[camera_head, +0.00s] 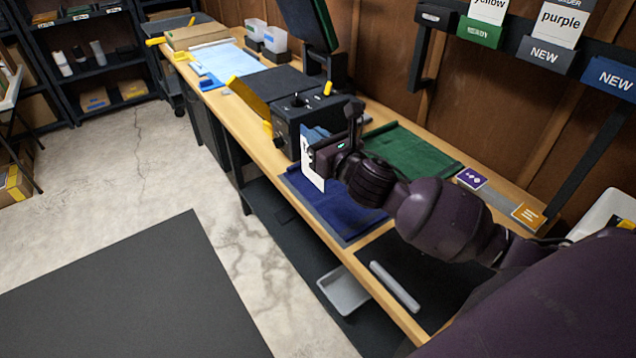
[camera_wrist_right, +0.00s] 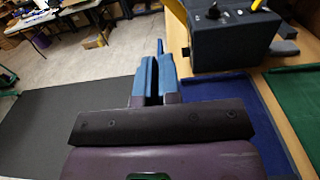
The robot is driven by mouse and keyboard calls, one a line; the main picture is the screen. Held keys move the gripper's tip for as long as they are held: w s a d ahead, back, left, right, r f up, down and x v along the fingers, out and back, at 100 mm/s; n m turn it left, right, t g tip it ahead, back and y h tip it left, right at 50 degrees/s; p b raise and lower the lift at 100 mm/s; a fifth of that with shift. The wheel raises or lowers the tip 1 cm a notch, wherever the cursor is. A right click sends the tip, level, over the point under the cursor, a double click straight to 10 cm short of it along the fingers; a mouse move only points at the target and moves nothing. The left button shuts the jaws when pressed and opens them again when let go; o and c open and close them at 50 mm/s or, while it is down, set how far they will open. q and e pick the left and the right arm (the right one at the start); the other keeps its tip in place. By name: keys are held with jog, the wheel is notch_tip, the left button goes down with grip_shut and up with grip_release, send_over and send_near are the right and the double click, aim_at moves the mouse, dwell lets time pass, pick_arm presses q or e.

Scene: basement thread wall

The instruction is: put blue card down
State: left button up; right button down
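My right gripper (camera_head: 328,158) is shut on a card (camera_head: 308,168) with a white face, dark lettering and a blue part at its top. It holds the card upright above the blue mat (camera_head: 338,208), in front of the dark machine. In the right wrist view the fingers (camera_wrist_right: 154,82) are close together, with the thin blue card edge (camera_wrist_right: 160,47) sticking out between them. The blue mat also shows there (camera_wrist_right: 228,92), below and right of the fingers. My left gripper is not in view.
A dark machine (camera_head: 290,122) stands just behind the card. A green mat (camera_head: 412,150), a purple card (camera_head: 471,179) and an orange card (camera_head: 528,216) lie along the bench's wall side. A black mat (camera_head: 440,275) holds a grey bar (camera_head: 394,285). Labelled card holders (camera_head: 546,55) hang above.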

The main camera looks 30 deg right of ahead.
jog(key=b, duration=0.1)
send_over(317, 186)
notch_tip(317, 186, down, 6)
jog(key=shift+w+d+r, duration=0.1)
jog(key=shift+w, duration=0.05)
jog(key=shift+f, duration=0.45)
jog(key=shift+f+b, duration=0.3)
jog(key=shift+f, duration=0.05)
notch_tip(317, 186, down, 4)
jog(key=shift+b, duration=0.65)
jog(key=shift+f, duration=0.15)
jog(key=c, duration=1.3)
grip_release()
